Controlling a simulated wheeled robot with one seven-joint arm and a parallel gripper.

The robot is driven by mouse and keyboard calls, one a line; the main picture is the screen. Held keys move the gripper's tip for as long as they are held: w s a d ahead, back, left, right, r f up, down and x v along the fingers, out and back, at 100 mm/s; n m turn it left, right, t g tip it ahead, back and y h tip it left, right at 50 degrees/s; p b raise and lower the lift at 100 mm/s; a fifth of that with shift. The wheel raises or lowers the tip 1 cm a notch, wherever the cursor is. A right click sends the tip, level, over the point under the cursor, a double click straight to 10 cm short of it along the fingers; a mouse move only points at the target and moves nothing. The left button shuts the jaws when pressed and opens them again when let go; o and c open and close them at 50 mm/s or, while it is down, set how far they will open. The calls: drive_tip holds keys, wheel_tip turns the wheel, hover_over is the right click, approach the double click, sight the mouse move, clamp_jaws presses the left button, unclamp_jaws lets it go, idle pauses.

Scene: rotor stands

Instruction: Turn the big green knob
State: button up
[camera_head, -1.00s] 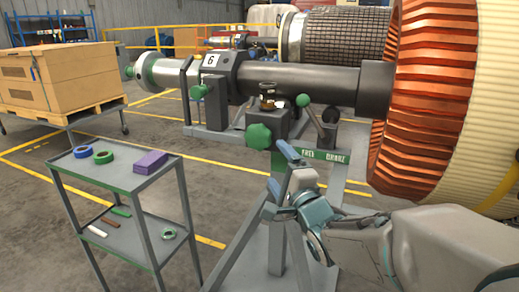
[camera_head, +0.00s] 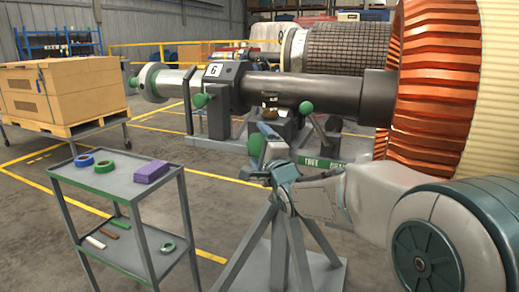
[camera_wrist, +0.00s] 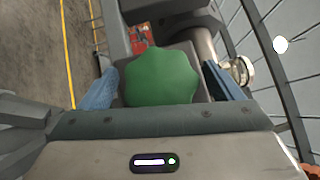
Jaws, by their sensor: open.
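The big green knob (camera_head: 256,144) is a lobed knob on the front of the grey rotor stand, below the dark shaft. In the head view my gripper (camera_head: 265,145) is up at the knob and hides part of it. In the wrist view the knob (camera_wrist: 160,77) lies between my two blue fingers (camera_wrist: 162,86).
A lever with a green ball (camera_head: 306,108) stands right of the knob, above a FREE/BRAKE plate (camera_head: 318,162). A smaller green knob (camera_head: 201,100) is to the left. A grey cart (camera_head: 110,181) stands at the left front. The copper rotor (camera_head: 440,75) is at the right.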

drive_tip(key=shift+w, duration=0.1)
drive_tip(key=c, duration=1)
drive_tip(key=shift+r+p, duration=0.2)
drive_tip(key=shift+p, duration=0.25)
drive_tip(key=p, duration=0.1)
drive_tip(key=n+g+p, duration=0.1)
drive_tip(key=p, duration=0.1)
drive_tip(key=shift+r+n+g, duration=0.25)
drive_tip(key=shift+n+g, duration=0.05)
drive_tip(key=n+g+h+p, duration=0.1)
drive_tip(key=n+g+p, duration=0.1)
drive_tip(key=p, duration=0.3)
drive_tip(key=shift+h, duration=0.3)
drive_tip(key=shift+a+f+n+g+h, duration=0.1)
drive_tip(key=shift+f+n+g+h, duration=0.35)
drive_tip(key=shift+n+g+h, duration=0.35)
drive_tip(key=shift+n, duration=0.3)
